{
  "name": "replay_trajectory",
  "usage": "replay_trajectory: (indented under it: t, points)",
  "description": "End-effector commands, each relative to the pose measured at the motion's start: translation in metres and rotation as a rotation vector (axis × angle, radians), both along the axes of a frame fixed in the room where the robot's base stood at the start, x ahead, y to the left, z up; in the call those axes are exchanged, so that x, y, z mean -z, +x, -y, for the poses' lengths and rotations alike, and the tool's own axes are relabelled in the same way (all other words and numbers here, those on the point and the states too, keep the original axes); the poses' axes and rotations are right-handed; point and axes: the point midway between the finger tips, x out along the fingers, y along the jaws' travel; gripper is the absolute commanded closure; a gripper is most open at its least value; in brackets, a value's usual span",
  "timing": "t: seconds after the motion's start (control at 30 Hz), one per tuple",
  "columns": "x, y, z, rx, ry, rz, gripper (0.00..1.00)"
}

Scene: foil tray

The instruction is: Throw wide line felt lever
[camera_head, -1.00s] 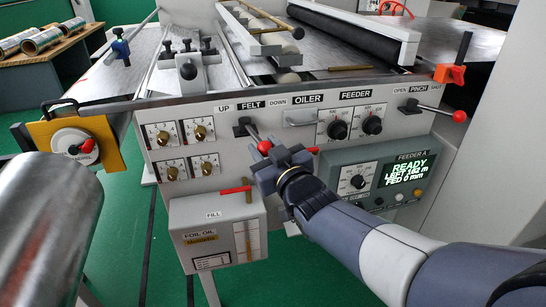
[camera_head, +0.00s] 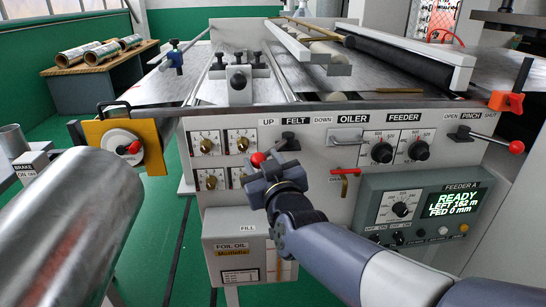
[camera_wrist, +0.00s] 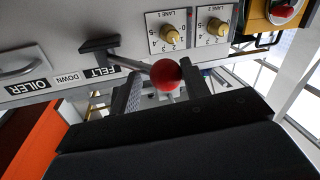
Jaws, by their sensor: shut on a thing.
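The felt lever has a red ball knob (camera_head: 257,159) on a short metal rod. Its dark pivot (camera_head: 287,142) sits on the grey panel under the FELT label, between UP and DOWN. The rod points down and left from the pivot, toward the UP side. My gripper (camera_head: 266,170) is shut on the knob end, and its fingers partly hide the knob and rod in the head view. In the wrist view the red knob (camera_wrist: 166,74) lies between the two dark fingers of my gripper (camera_wrist: 163,88), with the rod running up-left to the pivot (camera_wrist: 100,46).
The oiler handle (camera_head: 345,142) and feeder dials (camera_head: 381,152) are right of the lever. Lane dials (camera_head: 207,145) are on its left. The oil box (camera_head: 245,246) is below my gripper. The pinch lever (camera_head: 490,139) and display box (camera_head: 420,205) are farther right. A metal roll (camera_head: 75,230) fills the lower left.

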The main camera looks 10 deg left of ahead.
Motion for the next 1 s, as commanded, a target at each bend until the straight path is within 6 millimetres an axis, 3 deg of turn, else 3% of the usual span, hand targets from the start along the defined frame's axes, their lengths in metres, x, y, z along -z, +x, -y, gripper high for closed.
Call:
replay_trajectory:
  t: [0.4,1.0]
  points:
    - [-0.005,0.006,-0.015,0.093,0.001,0.006,0.98]
    - [-0.001,0.007,-0.020,0.121,-0.002,0.003,0.99]
